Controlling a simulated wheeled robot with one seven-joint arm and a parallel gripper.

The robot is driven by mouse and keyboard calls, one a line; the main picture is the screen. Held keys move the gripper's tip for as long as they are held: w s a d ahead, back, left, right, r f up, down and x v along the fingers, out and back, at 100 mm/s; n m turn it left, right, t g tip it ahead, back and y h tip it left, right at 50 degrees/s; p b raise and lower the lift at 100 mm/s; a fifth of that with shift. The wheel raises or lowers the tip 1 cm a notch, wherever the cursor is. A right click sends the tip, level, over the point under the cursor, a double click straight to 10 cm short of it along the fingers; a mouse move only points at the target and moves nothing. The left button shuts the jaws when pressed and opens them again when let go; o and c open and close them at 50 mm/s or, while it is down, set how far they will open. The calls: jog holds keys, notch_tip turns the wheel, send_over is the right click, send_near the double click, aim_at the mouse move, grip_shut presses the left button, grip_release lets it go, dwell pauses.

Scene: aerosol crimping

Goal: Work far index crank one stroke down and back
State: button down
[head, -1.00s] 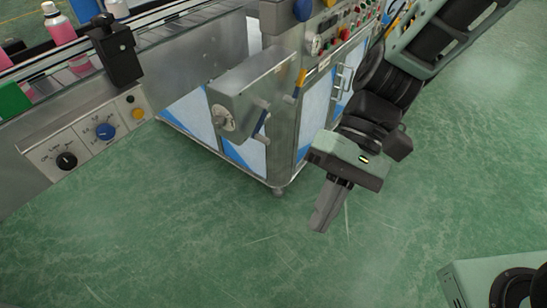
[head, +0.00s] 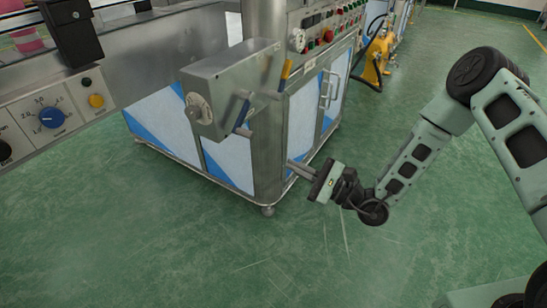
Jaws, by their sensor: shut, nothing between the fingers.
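A grey metal box (head: 232,85) juts from the corner of the machine cabinet, with a round hub (head: 200,109) on its left face. A blue-handled lever (head: 242,112) hangs by its right side. A yellow handle (head: 286,72) stands upright farther right, behind the box. I cannot tell which of these handles is the far index crank. My gripper (head: 291,165) is shut and empty, pointing left. It is low, in front of the cabinet's right side, below and right of the blue lever. It looks apart from both handles, though its gap to the cabinet is unclear.
The steel-framed cabinet (head: 225,160) has blue and white panels and a door handle (head: 325,90). A control panel with buttons (head: 325,38) is above. A conveyor panel with a blue dial (head: 50,117) is at left. The green floor (head: 180,240) in front is clear.

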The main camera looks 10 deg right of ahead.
jog(key=w+a+r+b, duration=0.1)
jog(key=w+a+r, duration=0.2)
jog(key=a, duration=0.6)
jog(key=shift+w+r, duration=0.15)
jog(key=shift+r, duration=1.25)
jog(key=shift+r, duration=0.15)
